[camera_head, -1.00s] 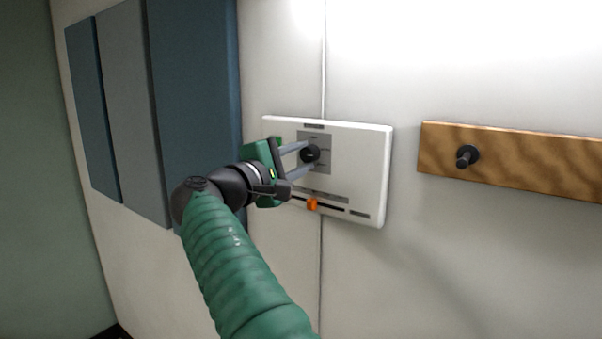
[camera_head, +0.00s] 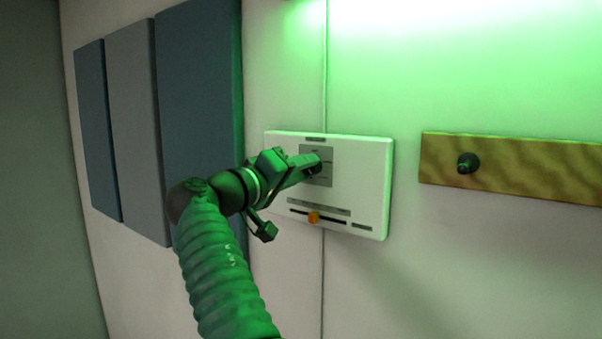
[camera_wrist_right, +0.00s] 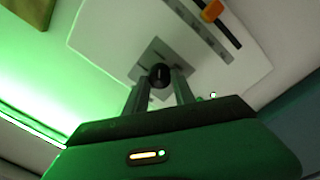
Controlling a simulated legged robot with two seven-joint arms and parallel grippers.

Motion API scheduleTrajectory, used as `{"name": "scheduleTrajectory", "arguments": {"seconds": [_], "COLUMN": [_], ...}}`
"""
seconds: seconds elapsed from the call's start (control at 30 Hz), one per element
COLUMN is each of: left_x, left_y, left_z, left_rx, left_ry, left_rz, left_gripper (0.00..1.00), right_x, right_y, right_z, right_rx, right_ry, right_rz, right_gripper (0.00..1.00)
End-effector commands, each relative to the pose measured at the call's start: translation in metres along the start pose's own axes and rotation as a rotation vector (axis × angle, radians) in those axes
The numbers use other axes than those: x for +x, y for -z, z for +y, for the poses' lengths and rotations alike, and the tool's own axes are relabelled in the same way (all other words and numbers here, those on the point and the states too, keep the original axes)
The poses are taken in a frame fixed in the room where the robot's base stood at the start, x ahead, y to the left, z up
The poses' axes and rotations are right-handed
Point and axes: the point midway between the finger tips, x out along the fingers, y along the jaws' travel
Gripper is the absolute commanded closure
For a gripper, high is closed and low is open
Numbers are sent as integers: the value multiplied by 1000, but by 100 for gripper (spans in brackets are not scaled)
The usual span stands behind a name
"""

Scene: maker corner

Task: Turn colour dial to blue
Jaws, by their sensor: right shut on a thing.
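The colour dial (camera_head: 315,162) is a small black round knob on a grey square of the white wall panel (camera_head: 365,180). My right gripper (camera_head: 312,165) reaches it from the left in the head view and is shut on it. In the right wrist view the dial (camera_wrist_right: 160,75) sits between the two fingers of my right gripper (camera_wrist_right: 158,88). The light on the wall is green. The dial's small labels are too small to read. My left gripper is not in view.
An orange slider knob (camera_head: 314,217) sits in a dark slot low on the panel. A wooden board (camera_head: 530,165) with a dark peg (camera_head: 468,162) is on the wall to the right. Blue and grey wall panels (camera_head: 195,120) stand to the left.

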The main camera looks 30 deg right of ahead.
Motion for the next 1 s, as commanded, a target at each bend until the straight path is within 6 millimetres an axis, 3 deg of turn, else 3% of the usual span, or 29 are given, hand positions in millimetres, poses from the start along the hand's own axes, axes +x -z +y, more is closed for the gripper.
{"name": "scheduleTrajectory", "arguments": {"seconds": [0.07, 1.0], "left_x": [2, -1], "left_y": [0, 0], "left_z": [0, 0], "left_rx": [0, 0], "left_ry": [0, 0], "left_rz": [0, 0], "left_gripper": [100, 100], "right_x": [0, 0], "right_y": [-2, -1], "right_z": [-7, -5], "right_rx": [64, 945], "right_ry": [10, 14], "right_rz": [-12, -56], "right_gripper": [100, 100]}}
